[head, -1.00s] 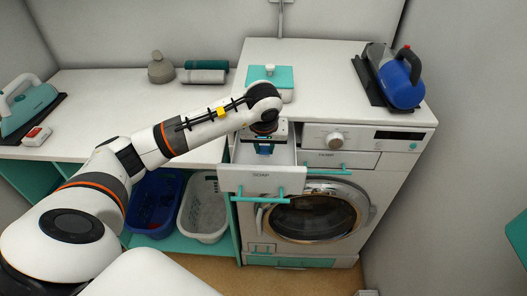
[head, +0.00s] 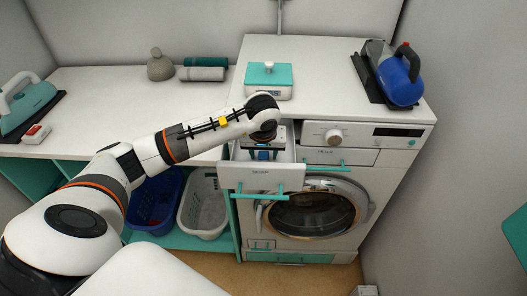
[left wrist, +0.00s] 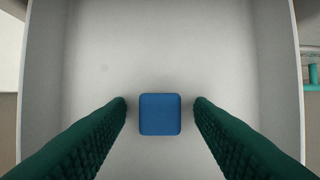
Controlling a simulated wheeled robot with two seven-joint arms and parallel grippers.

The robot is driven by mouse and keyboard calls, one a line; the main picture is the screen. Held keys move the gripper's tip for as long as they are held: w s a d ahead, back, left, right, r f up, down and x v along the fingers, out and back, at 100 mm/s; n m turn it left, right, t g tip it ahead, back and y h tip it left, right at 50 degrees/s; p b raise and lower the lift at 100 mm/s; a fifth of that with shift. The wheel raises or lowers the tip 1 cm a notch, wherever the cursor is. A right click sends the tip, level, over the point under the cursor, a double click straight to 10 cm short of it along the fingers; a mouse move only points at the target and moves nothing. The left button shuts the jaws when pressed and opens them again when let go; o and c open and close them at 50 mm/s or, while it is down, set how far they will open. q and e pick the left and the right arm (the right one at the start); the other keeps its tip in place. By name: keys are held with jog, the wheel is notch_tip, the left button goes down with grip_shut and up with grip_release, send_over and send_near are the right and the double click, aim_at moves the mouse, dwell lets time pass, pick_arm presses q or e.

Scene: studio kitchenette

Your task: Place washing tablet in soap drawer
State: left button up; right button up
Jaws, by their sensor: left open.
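My left gripper (left wrist: 160,106) is open, reaching down into the drawer. Its dark green fingers are on both sides of the tablet, with a gap on each side. In the head view my left gripper (head: 263,152) is partly hidden by its wrist. My right gripper is not in view.
The washing machine (head: 340,157) has a shut drawer right of the soap drawer. A teal-topped white device (head: 269,80) and a blue appliance (head: 401,80) stand on top. Baskets (head: 203,205) stand below.

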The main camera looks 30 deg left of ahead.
pick_arm(q)
jog(key=shift+r, duration=0.5)
jog(key=b+v, duration=0.1)
jog(key=v, duration=1)
jog(key=shift+r+b, duration=0.15)
jog(key=shift+b, duration=0.2)
jog(key=shift+s+d, duration=0.1)
